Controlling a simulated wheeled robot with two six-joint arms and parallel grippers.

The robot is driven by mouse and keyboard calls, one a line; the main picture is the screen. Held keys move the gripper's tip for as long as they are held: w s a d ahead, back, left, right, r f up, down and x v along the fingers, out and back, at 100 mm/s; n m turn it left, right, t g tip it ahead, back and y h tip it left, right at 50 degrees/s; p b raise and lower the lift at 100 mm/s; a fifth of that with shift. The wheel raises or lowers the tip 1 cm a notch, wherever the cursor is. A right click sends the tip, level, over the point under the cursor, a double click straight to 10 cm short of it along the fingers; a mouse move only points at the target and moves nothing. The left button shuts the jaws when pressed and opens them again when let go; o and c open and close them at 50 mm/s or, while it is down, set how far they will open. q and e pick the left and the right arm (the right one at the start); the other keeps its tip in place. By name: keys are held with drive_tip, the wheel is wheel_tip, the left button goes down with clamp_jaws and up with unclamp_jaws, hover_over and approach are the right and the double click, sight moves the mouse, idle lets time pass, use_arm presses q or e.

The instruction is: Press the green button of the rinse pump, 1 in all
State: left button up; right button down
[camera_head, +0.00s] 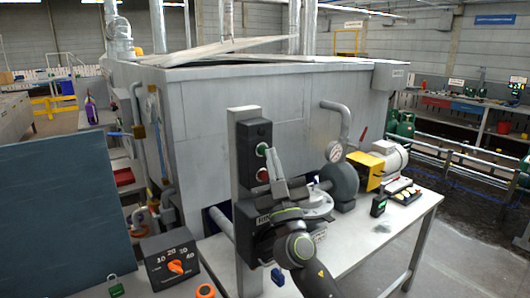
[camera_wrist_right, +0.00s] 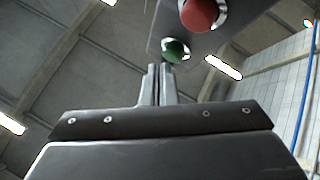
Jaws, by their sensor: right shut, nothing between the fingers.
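The rinse pump's button box is a dark panel (camera_head: 251,192) on an upright grey post, with a green button (camera_head: 262,149) above a red button (camera_head: 263,174). My right gripper (camera_head: 271,152) is shut and empty, its fingertips close beside the green button in the head view. In the right wrist view the shut fingertips (camera_wrist_right: 160,70) point at the green button (camera_wrist_right: 175,50), which lies just beyond them and slightly to the right. The red button (camera_wrist_right: 198,12) shows farther up. I cannot tell whether the fingertips touch the green button. My left gripper is out of view.
A dial box with an orange knob (camera_head: 176,267) stands at front left. A big grey tank (camera_head: 200,115) is behind.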

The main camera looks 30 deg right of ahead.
drive_tip(key=shift+w+b, duration=0.35)
drive_tip(key=shift+w, duration=0.1)
idle(0.5)
drive_tip(key=shift+s, duration=0.85)
drive_tip(key=s, duration=0.5)
drive_tip(key=shift+d, duration=0.2)
idle(0.8)
